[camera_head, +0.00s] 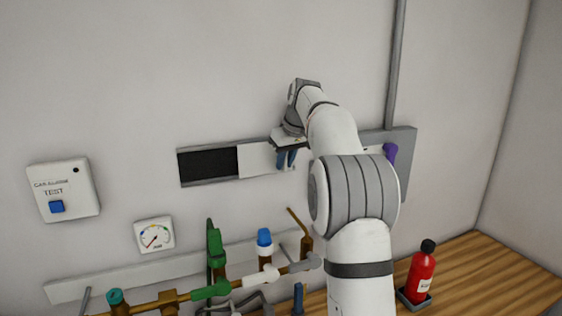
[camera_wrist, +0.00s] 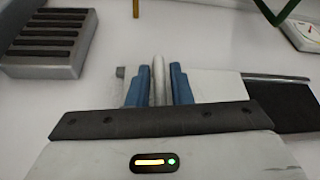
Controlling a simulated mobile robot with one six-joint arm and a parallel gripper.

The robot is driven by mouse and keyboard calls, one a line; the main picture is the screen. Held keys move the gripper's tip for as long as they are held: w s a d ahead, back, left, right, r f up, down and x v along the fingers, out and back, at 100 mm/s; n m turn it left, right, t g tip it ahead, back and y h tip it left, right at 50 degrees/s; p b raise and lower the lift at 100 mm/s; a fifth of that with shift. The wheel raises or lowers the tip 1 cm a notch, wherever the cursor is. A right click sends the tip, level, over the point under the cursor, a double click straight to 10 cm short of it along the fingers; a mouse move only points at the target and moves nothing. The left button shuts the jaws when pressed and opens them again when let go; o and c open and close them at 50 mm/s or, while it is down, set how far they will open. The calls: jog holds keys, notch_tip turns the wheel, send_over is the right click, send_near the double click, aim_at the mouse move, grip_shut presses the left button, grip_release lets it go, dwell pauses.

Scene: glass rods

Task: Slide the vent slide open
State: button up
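The vent slide is a white panel (camera_head: 257,158) in a grey wall frame. A dark opening (camera_head: 208,164) is uncovered to its left in the head view. In the wrist view the panel (camera_wrist: 215,85) shows with the dark opening (camera_wrist: 292,104) to its right. My gripper (camera_head: 287,158) is at the panel's right part, its blue fingers pointing down. My arm hides the panel's right end in the head view.
A gas alarm box (camera_head: 63,190) and gauge (camera_head: 155,235) are on the wall at left. Pipes with valves (camera_head: 212,290) run below. A red bottle (camera_head: 422,272) stands on the wooden bench at right. A grey slotted block (camera_wrist: 50,42) shows in the wrist view.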

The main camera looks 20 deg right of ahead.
jog(key=shift+o, duration=1.2)
jog(key=shift+r, duration=0.1)
jog(key=a+v, duration=0.1)
jog(key=v, duration=0.6)
jog(key=shift+d+r, duration=0.3)
jog(key=shift+d, duration=0.2)
jog(key=shift+s+f, duration=0.1)
jog(key=shift+s, duration=0.1)
